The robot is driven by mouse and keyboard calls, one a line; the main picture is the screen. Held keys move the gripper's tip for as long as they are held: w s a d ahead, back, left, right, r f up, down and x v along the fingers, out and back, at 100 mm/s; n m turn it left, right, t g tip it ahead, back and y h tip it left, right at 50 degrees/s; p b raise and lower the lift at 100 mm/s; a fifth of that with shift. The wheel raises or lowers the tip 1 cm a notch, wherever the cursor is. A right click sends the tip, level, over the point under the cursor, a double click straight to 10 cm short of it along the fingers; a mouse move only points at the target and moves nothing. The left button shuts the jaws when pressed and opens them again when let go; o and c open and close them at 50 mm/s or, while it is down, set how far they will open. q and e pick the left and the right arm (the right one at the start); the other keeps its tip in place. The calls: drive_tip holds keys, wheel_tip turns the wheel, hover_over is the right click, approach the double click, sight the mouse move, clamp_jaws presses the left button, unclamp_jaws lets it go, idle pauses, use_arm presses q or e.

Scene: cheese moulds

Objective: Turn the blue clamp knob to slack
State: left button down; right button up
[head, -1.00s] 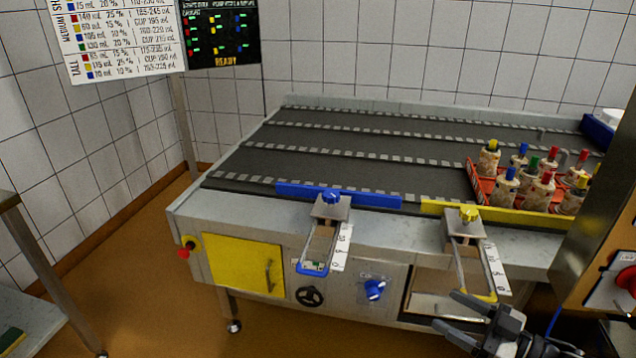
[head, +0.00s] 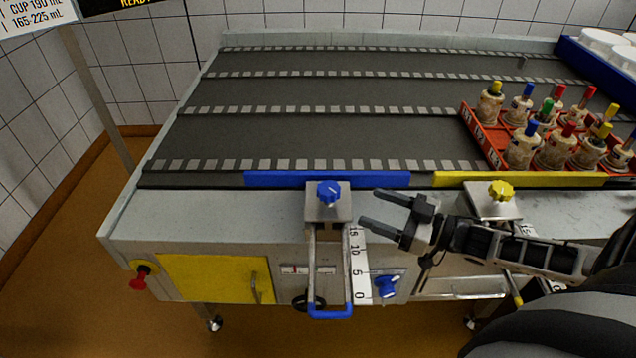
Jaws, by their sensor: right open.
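The blue clamp knob (head: 329,192) sits on top of a metal clamp block (head: 328,212) at the front edge of the conveyor table, just in front of the blue guide rail (head: 290,179). My right gripper (head: 369,208) is open and empty, with its fingers pointing left. Its fingertips are a little to the right of the clamp block and apart from the knob in the picture. My left gripper is not in view.
A red crate (head: 478,137) of several capped bottles stands on the belt. A blue-handled slide (head: 330,313) and scale (head: 357,265) project below the blue knob.

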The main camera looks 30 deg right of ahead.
sight(322, 189)
drive_tip(key=x, duration=1.2)
drive_tip(key=shift+w+a, duration=0.15)
drive_tip(key=shift+w, duration=0.25)
drive_tip(key=c, duration=1)
